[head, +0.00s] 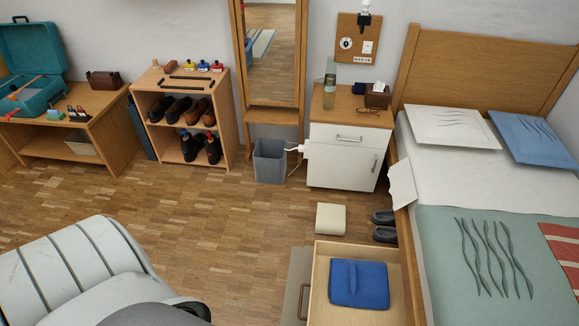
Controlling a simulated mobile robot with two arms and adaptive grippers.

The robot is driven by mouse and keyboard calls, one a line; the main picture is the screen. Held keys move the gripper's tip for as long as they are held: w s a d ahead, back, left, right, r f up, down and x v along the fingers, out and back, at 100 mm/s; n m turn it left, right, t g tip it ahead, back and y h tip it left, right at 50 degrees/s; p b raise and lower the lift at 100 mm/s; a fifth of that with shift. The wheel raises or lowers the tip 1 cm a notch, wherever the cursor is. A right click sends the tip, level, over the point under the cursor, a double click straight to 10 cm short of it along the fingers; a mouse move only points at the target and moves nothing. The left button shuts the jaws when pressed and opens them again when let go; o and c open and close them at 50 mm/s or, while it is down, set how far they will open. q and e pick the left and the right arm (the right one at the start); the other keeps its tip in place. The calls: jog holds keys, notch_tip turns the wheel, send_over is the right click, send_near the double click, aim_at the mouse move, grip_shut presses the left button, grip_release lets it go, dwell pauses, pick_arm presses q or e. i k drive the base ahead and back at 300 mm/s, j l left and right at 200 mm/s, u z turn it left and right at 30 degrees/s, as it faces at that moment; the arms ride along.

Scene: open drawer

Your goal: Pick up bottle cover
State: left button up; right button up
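No thing is plainly marked as the bottle cover. A blue, soft-looking folded piece (358,284) with a raised strip down its middle lies flat in the open wooden drawer (320,302) at the bottom right. It may be the bottle cover; I cannot tell for sure. A tall greenish bottle or carafe (329,88) stands upright on the white bedside cabinet (345,155). Neither gripper is in the head view.
The bed (500,170) fills the right side. Dark slippers (384,234) and a cream block (331,219) lie near the drawer. A grey bin (269,162) stands beside the cabinet. A pale ribbed shape (75,262) fills the bottom left. The middle floor is clear.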

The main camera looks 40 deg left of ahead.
aim_at(331, 218)
jog(key=u, duration=0.8)
jog(key=j, duration=0.25)
jog(key=i+j, duration=0.15)
jog(key=i+j+z, duration=0.1)
jog(key=j, duration=0.25)
jog(key=i+j+z, duration=0.15)
jog(key=i+j, duration=0.15)
jog(key=i+j+z, duration=0.1)
jog(key=j, duration=0.35)
jog(key=i+j+z, duration=0.1)
jog(key=j, duration=0.3)
jog(key=i+j+z, duration=0.1)
jog(key=i+j, duration=0.15)
jog(key=j, duration=0.2)
jog(key=i+j+z, duration=0.15)
jog(key=j, duration=0.25)
jog(key=i+j+z, duration=0.1)
jog(key=j, duration=0.3)
